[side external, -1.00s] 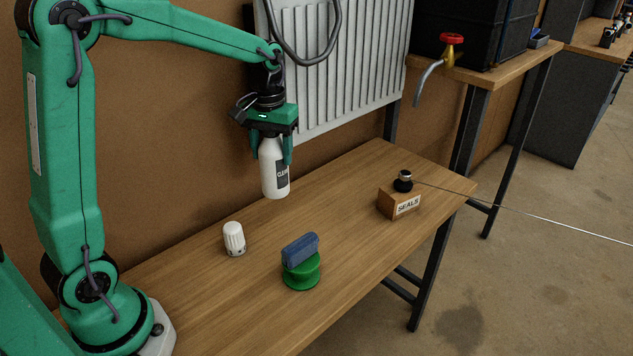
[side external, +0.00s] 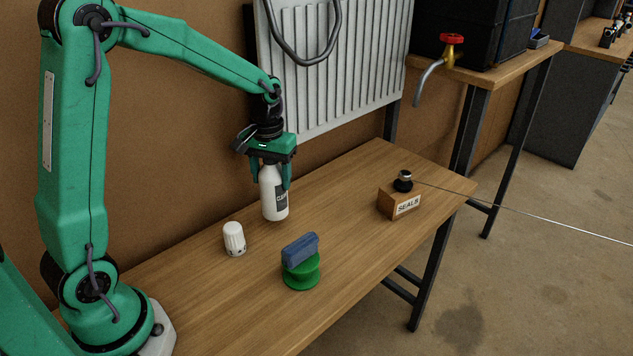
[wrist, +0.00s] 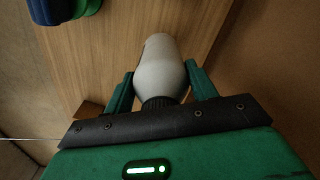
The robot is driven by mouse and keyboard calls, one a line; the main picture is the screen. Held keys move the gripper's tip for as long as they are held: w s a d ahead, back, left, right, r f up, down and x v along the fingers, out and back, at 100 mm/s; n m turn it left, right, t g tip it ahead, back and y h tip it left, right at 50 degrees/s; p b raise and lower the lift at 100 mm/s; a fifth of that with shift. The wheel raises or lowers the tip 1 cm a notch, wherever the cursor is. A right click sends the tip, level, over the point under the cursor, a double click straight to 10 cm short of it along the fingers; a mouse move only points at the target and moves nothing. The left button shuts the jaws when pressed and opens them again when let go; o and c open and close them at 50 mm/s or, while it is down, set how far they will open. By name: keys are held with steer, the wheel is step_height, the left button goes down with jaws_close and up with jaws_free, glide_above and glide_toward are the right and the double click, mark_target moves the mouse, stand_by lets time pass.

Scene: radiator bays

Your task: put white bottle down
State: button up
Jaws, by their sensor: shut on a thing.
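The white bottle (side external: 272,198) is upright, with a dark label on its side, over the back part of the wooden bench (side external: 345,235). My gripper (side external: 271,180) is shut on the bottle from above, one finger on each side of its upper part. The bottle's base is at or just above the bench top; I cannot tell if it touches. In the wrist view the bottle (wrist: 162,70) lies between the two green fingers (wrist: 160,85). Its top is hidden by my gripper in the side view.
A white valve knob (side external: 234,238) stands to the left of the bottle. A blue block (side external: 300,249) sits on a green spool (side external: 301,274) in front. A wooden SEALS box (side external: 400,203) with a black-and-silver part on it stands right. A radiator (side external: 340,70) is behind. The bench between bottle and box is clear.

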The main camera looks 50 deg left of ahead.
mark_target(272, 188)
steer(key=shift+f, duration=1.8)
steer(key=shift+f, duration=0.15)
steer(key=o, duration=1.3)
steer(key=shift+o, duration=0.2)
step_height(272, 188, up, 12)
